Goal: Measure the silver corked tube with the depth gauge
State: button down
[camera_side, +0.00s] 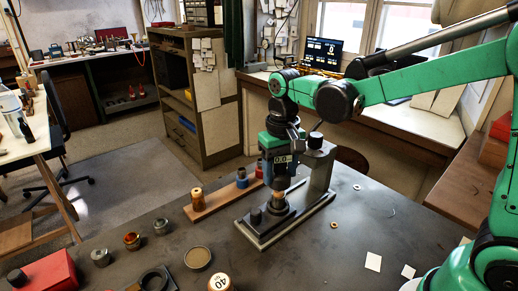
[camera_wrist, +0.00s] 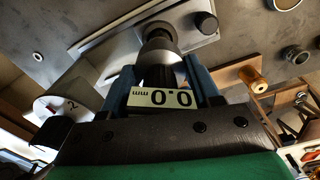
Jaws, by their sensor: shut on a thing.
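My gripper (camera_wrist: 160,92) is shut on the depth gauge, its blue fingers on either side of it. The gauge's display (camera_wrist: 160,97) reads 0.0 mm in the wrist view; the display (camera_side: 283,159) also shows in the side view. The gauge stands upright over the steel fixture (camera_side: 310,203). Below it, what looks like the silver corked tube (camera_side: 276,204) sits in the fixture, mostly hidden by the gauge. A silver ring (camera_wrist: 160,43) shows there in the wrist view. I cannot tell whether the gauge touches the tube.
A wooden board (camera_side: 220,194) left of the fixture carries a brass-coloured piece (camera_side: 197,199) and a blue piece (camera_side: 241,179). The bench right of the fixture is mostly clear.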

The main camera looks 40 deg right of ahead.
aim_at(279, 191)
jog(key=shift+f, duration=1.8)
grip_release()
jog(key=shift+r, duration=0.1)
jog(key=shift+r, duration=3.45)
jog(key=shift+s, duration=0.1)
jog(key=shift+s+r+t, duration=0.2)
jog(key=shift+s+t, duration=0.05)
jog(key=shift+t, duration=0.05)
jog(key=s+d+n+t, duration=0.1)
jog(key=s+n+t, duration=0.1)
jog(key=s+t, duration=0.4)
jog(key=shift+s+f+n+t, duration=0.3)
jog(key=shift+f+n, duration=0.05)
jog(key=shift+n, duration=0.05)
